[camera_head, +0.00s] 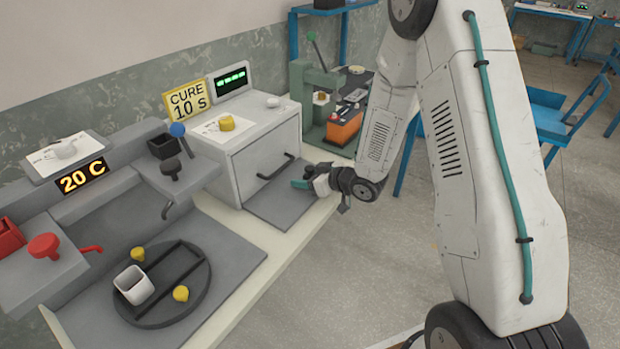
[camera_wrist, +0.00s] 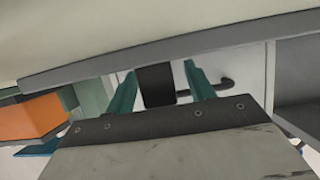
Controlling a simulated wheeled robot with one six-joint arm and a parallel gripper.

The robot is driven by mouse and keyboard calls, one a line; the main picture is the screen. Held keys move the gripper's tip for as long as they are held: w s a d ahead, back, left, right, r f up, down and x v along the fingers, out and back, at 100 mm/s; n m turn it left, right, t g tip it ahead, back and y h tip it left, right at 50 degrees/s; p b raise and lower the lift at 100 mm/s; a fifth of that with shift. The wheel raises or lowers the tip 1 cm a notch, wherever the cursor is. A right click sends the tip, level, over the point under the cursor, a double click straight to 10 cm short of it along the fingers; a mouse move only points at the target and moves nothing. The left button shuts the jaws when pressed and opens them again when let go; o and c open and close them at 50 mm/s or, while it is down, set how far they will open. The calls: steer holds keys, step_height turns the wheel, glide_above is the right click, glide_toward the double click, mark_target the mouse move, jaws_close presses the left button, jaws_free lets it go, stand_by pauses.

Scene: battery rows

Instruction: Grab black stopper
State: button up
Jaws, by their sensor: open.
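A dark, mushroom-shaped black stopper (camera_head: 172,168) sits on the grey machine at the left in the head view, just in front of a black square cup. My gripper (camera_head: 306,184) is well to the right of it, low in front of the white oven, above the grey plate there. In the wrist view my gripper (camera_wrist: 161,88) shows two teal fingers spread apart. A dark block (camera_wrist: 155,85) shows between them; I cannot tell what it is. The stopper is not visible in the wrist view.
A red stopper (camera_head: 43,246) and a round dark tray (camera_head: 150,318) with a white cup (camera_head: 133,284) are at the left. A green press (camera_head: 318,95) stands behind. Open floor lies at right.

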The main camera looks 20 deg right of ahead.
steer(key=c, duration=1)
steer(key=shift+r, duration=0.1)
steer(key=shift+c, duration=0.2)
